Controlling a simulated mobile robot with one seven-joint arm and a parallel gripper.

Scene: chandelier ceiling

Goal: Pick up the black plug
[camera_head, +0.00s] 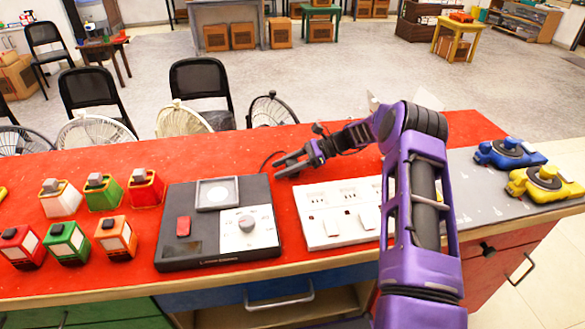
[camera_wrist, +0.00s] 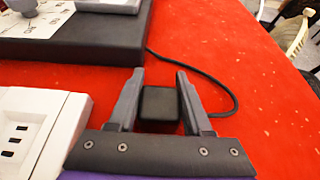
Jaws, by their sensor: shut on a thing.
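The black plug (camera_wrist: 159,104) is a small dark block with a cord. In the wrist view it sits between the two fingers of my gripper (camera_wrist: 157,100), which is shut on it. The black cord (camera_wrist: 226,86) curves from the plug area up to the black device. In the head view my gripper (camera_head: 283,165) is low over the red table, just right of the black device's back corner. The plug itself is hard to make out there.
The black device (camera_head: 178,215) with a dial and scale plate lies left of my gripper. A white socket panel (camera_head: 335,226) lies in front. Several coloured boxes (camera_head: 103,192) stand at left. Blue (camera_head: 508,153) and yellow (camera_head: 545,183) devices stand at right. The red tabletop (camera_head: 250,150) is bare behind.

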